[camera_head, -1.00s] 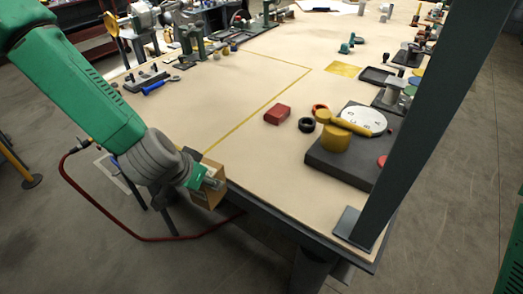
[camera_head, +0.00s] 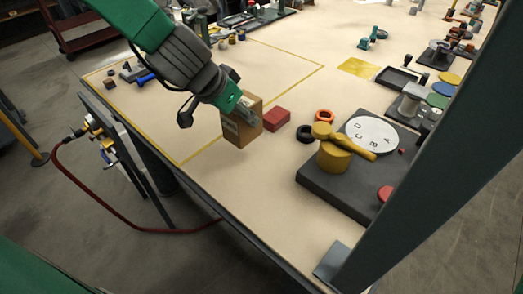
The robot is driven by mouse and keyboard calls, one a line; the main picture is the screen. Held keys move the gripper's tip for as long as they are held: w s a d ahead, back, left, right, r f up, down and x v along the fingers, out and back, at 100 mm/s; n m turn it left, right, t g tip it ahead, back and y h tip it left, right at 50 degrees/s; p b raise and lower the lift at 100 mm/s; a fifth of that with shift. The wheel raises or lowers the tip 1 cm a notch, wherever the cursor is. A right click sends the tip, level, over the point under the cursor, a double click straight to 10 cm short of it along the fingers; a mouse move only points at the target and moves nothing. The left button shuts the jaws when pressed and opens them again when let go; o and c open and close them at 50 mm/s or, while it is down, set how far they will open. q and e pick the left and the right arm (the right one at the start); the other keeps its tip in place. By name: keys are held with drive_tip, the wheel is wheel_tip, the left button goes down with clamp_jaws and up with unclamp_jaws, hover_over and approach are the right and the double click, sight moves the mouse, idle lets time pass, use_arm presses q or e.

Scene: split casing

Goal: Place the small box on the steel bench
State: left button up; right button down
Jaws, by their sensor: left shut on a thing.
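A small brown cardboard box (camera_head: 240,132) with a pale label is in the grip of my left gripper (camera_head: 246,110). The green-tipped gripper reaches in from the upper left and is shut on the box's upper part. The box is upright and slightly tilted, over the beige top of the bench (camera_head: 262,190), near its left-front part. I cannot tell whether its underside touches the top. My right gripper is not in view.
A red block (camera_head: 276,119) sits just right of the box. A dark post (camera_head: 425,150) crosses the right side. The front bench top is clear.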

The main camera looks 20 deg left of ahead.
use_arm(q)
drive_tip(key=f+b, duration=0.1)
drive_tip(key=f, duration=0.1)
drive_tip(key=f+b, duration=0.1)
drive_tip(key=f, duration=0.3)
drive_tip(key=shift+a+f+b, duration=0.1)
drive_tip(key=shift+a+b, duration=0.25)
drive_tip(key=shift+b, duration=0.05)
drive_tip(key=shift+w+d+f, duration=0.1)
drive_tip(key=shift+w+f, duration=0.05)
drive_tip(key=shift+f, duration=0.1)
drive_tip(key=f, duration=0.1)
drive_tip(key=f+b, duration=0.1)
drive_tip(key=f, duration=0.1)
drive_tip(key=shift+d+f+b, duration=0.2)
drive_tip(key=shift+d+b, duration=0.1)
drive_tip(key=shift+d, duration=0.05)
drive_tip(key=shift+a, duration=0.3)
drive_tip(key=o, duration=1.4)
drive_tip(key=shift+a, duration=0.1)
